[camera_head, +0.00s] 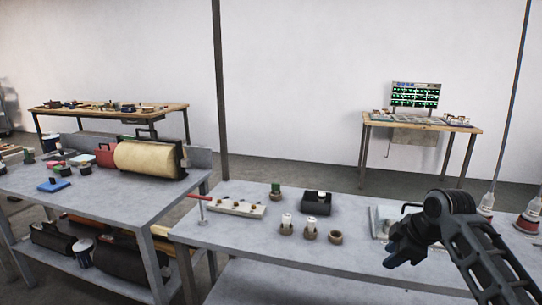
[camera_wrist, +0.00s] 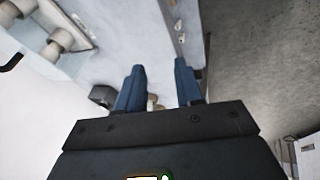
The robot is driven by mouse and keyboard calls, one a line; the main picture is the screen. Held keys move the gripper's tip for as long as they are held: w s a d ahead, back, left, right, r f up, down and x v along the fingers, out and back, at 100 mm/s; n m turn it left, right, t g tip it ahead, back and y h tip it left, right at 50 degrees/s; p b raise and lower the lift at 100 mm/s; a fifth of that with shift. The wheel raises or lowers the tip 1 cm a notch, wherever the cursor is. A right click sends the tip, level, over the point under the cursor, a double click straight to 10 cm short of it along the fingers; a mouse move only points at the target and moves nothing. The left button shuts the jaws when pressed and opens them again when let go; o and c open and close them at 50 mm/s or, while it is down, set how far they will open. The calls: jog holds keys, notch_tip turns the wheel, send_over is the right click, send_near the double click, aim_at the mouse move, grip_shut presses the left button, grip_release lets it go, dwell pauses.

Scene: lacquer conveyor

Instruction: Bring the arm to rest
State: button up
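My gripper (camera_wrist: 159,82) shows in the wrist view with its two blue fingers apart and nothing held between them. In the head view my gripper (camera_head: 392,262) hangs at the end of my dark arm, over the right part of the near grey table (camera_head: 265,236). The arm is bent, with its elbow higher than the gripper. From the head view I cannot tell how far above the table the gripper is.
On the near table stand white-topped pieces in round holders (camera_head: 286,224), a dark box (camera_head: 317,202) and a white rack (camera_head: 236,208). Glass-like flasks (camera_head: 529,217) stand at the right. A left table holds a cream roller (camera_head: 148,159). Bare surface lies along the table's front.

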jog(key=s+a+f+m+t+y, duration=0.2)
jog(key=s+a+f+m+t, duration=0.3)
jog(key=s+a+f, duration=0.85)
jog(key=s+a+m+t, duration=0.1)
jog(key=s+a+m, duration=0.25)
jog(key=s, duration=0.55)
jog(key=s+d+r+m+t+h, duration=0.1)
jog(key=s+r+m+h, duration=0.1)
jog(key=s, duration=0.8)
jog(key=s+d+r+m+t+h, duration=0.1)
jog(key=s+d+r+m, duration=0.1)
jog(key=s, duration=0.8)
jog(key=s+d+r+t, duration=0.1)
jog(key=s+d+r, duration=0.1)
jog(key=s+r, duration=0.4)
jog(key=s+d+r+t+h, duration=0.1)
jog(key=s+d+r, duration=0.2)
jog(key=s+r, duration=0.4)
jog(key=shift+d+r+m, duration=0.25)
jog(key=shift+r+m, duration=0.1)
jog(key=shift+r, duration=0.25)
